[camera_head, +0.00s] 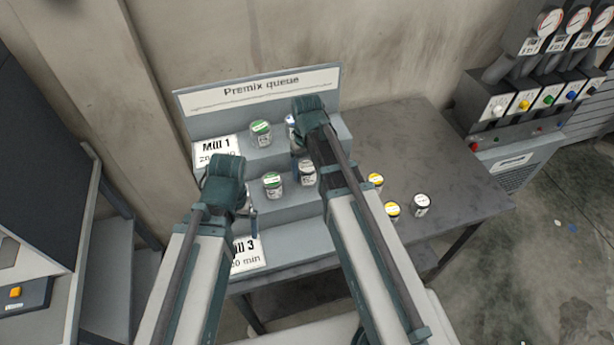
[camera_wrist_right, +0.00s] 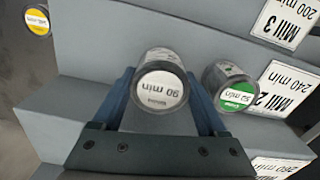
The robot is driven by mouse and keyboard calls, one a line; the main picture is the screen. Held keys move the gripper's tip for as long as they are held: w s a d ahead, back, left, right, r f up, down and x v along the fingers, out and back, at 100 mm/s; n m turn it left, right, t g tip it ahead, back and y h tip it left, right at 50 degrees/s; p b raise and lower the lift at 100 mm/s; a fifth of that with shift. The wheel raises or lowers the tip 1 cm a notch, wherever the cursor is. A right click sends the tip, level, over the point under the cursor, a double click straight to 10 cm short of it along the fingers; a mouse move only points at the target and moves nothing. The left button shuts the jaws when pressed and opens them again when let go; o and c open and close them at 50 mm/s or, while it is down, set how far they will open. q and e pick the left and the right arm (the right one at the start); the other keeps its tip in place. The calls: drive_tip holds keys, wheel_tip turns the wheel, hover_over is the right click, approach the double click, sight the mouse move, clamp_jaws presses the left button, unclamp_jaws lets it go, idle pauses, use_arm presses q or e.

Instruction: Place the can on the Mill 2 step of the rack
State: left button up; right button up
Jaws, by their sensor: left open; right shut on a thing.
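My right gripper (camera_head: 301,165) is shut on a white-lidded can (camera_head: 307,176). The can is at the Mill 2 step (camera_head: 287,208) of the rack, right of a green-lidded can (camera_head: 272,186). In the right wrist view, the held can (camera_wrist_right: 160,88) reads "90 min" and sits between the two fingers (camera_wrist_right: 160,105); the green-lidded can (camera_wrist_right: 232,90) stands close beside, apart from it. I cannot tell whether the held can touches the step. My left gripper (camera_head: 247,204) is open and empty in front of the rack's left side, hiding the Mill 2 card in the head view.
The Mill 1 step holds a green-lidded can (camera_head: 260,133) and another can (camera_head: 291,127) partly hidden by my right arm. The Mill 3 step (camera_head: 295,240) looks clear where visible. Two yellow-lidded cans (camera_head: 392,211) and a white-lidded can (camera_head: 421,204) stand on the table (camera_head: 450,170).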

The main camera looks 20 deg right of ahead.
sight(307, 166)
wheel_tip(307, 166, down, 2)
drive_tip(key=shift+f+b, duration=0.2)
drive_tip(key=shift+b, duration=0.45)
use_arm(q)
wheel_tip(307, 166, down, 2)
drive_tip(key=shift+f, duration=0.1)
use_arm(e)
drive_tip(key=shift+r, duration=0.15)
use_arm(q)
drive_tip(key=shift+f, duration=0.1)
use_arm(e)
drive_tip(key=o, duration=1.1)
drive_tip(key=shift+f, duration=0.25)
drive_tip(key=o, duration=0.4)
drive_tip(key=shift+r, duration=0.1)
use_arm(q)
wheel_tip(307, 166, up, 12)
drive_tip(key=p, duration=1.2)
use_arm(e)
wheel_tip(307, 166, up, 12)
drive_tip(key=shift+r, duration=0.15)
